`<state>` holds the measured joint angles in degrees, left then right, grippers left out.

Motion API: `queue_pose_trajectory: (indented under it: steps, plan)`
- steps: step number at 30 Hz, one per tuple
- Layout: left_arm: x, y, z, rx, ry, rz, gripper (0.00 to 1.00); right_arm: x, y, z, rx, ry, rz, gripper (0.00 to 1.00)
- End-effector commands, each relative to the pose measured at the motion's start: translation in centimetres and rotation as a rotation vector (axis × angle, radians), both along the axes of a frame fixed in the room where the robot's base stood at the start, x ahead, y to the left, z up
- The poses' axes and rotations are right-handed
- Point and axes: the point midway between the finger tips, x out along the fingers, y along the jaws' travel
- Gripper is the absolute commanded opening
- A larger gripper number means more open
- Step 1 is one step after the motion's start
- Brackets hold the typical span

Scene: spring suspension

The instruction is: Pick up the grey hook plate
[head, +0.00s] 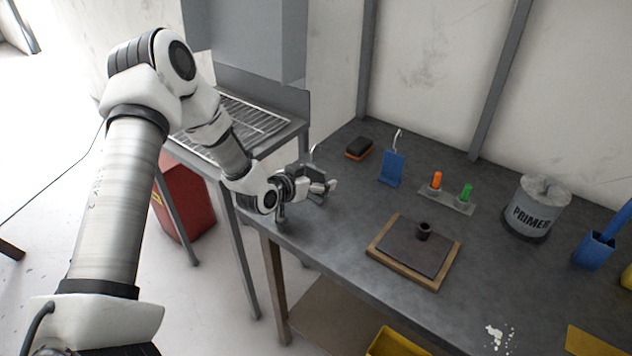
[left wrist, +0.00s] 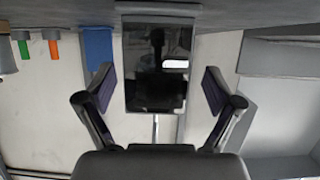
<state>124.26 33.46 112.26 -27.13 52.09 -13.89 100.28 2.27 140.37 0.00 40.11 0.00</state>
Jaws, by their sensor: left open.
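The grey hook plate (left wrist: 155,65) stands on the table in the left wrist view, dark and glossy, between the two fingers of my left gripper (left wrist: 158,90). There are gaps on both sides of it, so the fingers do not touch it. A thin light hook stem shows below the plate in this inverted view. In the head view my left gripper (head: 322,185) is at the table's left edge. It partly hides the grey hook plate (head: 313,172), whose hook rises behind it. The left gripper is open and empty. My right gripper is not in view.
A blue hook plate (head: 392,168) and a black-and-orange brush (head: 359,147) stand nearby. A holder (head: 447,201) with orange and green pieces, a wooden-framed board (head: 413,251) with a dark post, and a primer can (head: 535,208) are further right.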

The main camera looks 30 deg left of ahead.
Motion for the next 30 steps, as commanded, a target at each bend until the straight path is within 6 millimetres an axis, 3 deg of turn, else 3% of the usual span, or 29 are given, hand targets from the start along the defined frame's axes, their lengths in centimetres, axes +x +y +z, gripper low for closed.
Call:
queue_pose_trajectory:
  steps: [5,6,12,23,30]
  plan:
    - [0.1,0.0,-0.1,-0.001,0.0,0.0,0.92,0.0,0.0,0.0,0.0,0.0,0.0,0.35]
    - [0.1,0.0,-0.1,-0.001,0.0,0.0,0.85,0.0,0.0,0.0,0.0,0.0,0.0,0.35]
    - [0.1,0.0,-0.1,-0.001,0.001,0.0,0.19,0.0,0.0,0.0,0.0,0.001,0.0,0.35]
    - [0.0,0.0,0.0,-0.002,0.002,0.001,0.18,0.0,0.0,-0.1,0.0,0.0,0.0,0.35]
    - [0.1,0.0,2.1,-0.004,-0.003,0.002,0.18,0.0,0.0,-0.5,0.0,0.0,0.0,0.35]
